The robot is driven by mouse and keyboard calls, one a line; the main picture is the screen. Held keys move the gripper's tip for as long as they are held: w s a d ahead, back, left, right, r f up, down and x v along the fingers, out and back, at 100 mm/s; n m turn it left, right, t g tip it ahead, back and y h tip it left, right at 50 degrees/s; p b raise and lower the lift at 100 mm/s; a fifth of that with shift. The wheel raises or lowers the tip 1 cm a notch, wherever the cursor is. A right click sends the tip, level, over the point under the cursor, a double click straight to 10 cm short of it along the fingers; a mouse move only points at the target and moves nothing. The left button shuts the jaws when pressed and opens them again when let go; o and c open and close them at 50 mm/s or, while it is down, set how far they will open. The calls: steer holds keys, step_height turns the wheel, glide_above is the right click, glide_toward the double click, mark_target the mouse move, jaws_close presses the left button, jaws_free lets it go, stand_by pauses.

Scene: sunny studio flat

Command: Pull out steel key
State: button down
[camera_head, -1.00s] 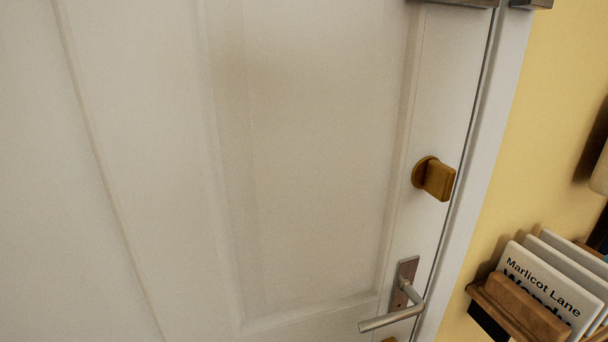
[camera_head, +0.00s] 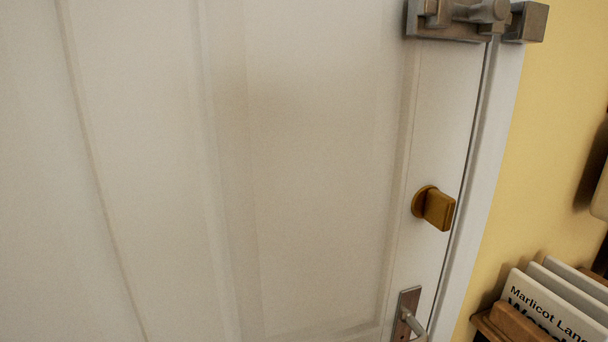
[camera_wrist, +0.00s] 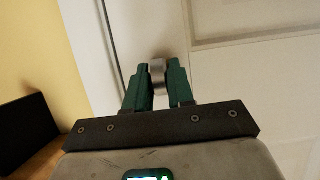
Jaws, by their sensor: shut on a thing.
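My gripper (camera_wrist: 157,88) shows in the wrist view with its two green fingers close together, pointing at the white door (camera_wrist: 230,80). It is shut on a small grey metal piece, which looks like the steel key (camera_wrist: 157,72). The fingers hide part of it, and I cannot tell whether its far end is in a lock. In the head view the door shows a brass thumb-turn (camera_head: 437,209) and a lever handle (camera_head: 409,314) below it. Neither the key nor my gripper is in the head view.
A steel slide bolt (camera_head: 460,20) sits at the top of the door's right edge. On the yellow wall (camera_head: 540,150) at the right, a wooden rack (camera_head: 505,325) holds several white cards or books. A dark object (camera_wrist: 25,130) stands at the left in the wrist view.

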steer(key=shift+s, duration=0.1)
steer(key=shift+s+d, duration=0.3)
steer(key=shift+s, duration=0.6)
steer(key=shift+s+d, duration=0.35)
steer(key=shift+s, duration=0.6)
steer(key=shift+s+d, duration=0.3)
steer(key=shift+s, duration=0.6)
